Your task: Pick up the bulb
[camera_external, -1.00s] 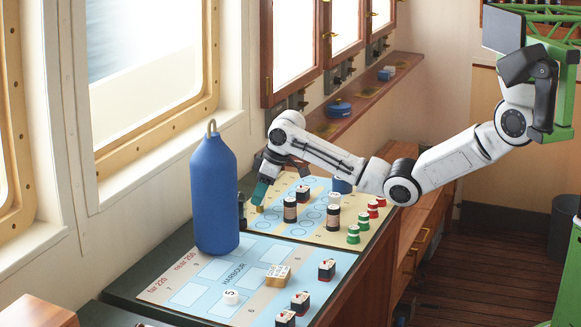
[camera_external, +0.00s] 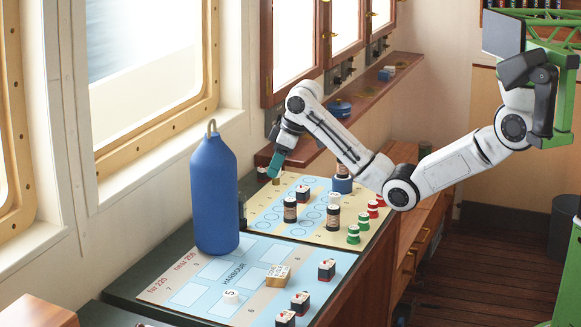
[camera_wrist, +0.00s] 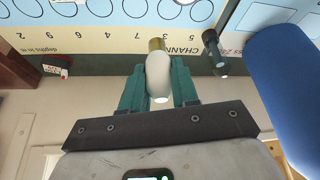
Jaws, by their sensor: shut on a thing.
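The bulb (camera_wrist: 158,75), white with a brass-coloured cap, sits between the teal fingers of my gripper (camera_wrist: 159,92) in the wrist view. My gripper is shut on it, with the brass end pointing outward past the fingertips. In the external view my gripper (camera_external: 275,168) is above the far left part of the channel board, and only the small brass end of the bulb (camera_external: 276,181) shows below the fingers. The bulb appears clear of the board.
A tall blue bottle-shaped buoy (camera_external: 215,195) stands left of the channel board (camera_external: 325,238), with a small dark cylinder (camera_wrist: 212,50) beside it. Several striped and capped pieces stand on the board. The harbour board (camera_external: 205,290) lies nearer. The window wall is close on the left.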

